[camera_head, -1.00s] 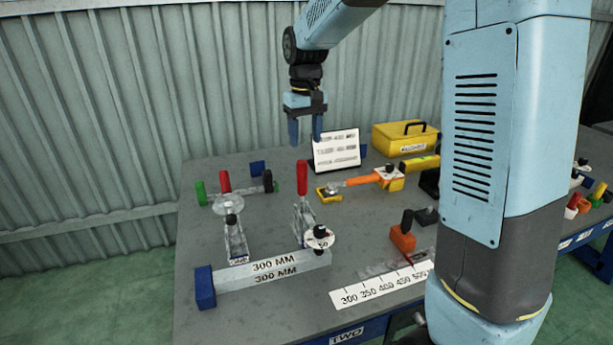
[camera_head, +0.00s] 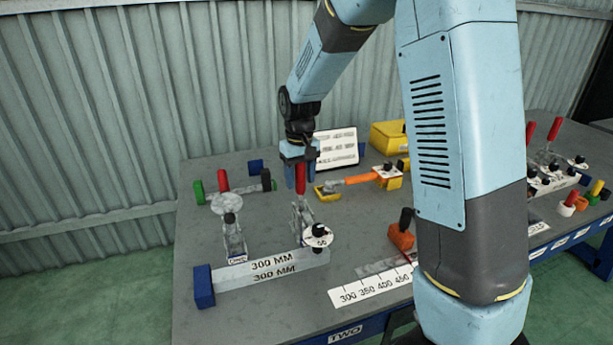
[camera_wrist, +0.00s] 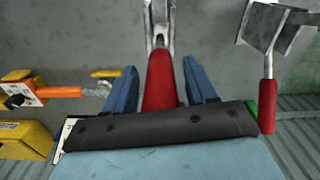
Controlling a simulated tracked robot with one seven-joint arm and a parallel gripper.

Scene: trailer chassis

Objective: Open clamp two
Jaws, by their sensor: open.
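A toggle clamp (camera_head: 301,217) with an upright red handle (camera_head: 300,178) stands on the table behind the 300 MM bar; I cannot read a label on it. In the wrist view the red handle (camera_wrist: 160,85) lies between the two blue fingers, with gaps on both sides. My gripper (camera_head: 299,180) is open around the handle's upper part and points down; it also shows in the wrist view (camera_wrist: 160,85). A second clamp (camera_head: 233,238) stands to the left, labelled at its base. Another red handle (camera_head: 223,181) stands behind it.
The 300 MM bar (camera_head: 272,264) with a blue end block (camera_head: 204,286) lies in front. An orange tool (camera_head: 355,181), a white sign (camera_head: 337,148) and a yellow case (camera_head: 388,138) stand to the right and behind. My arm hides part of the table.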

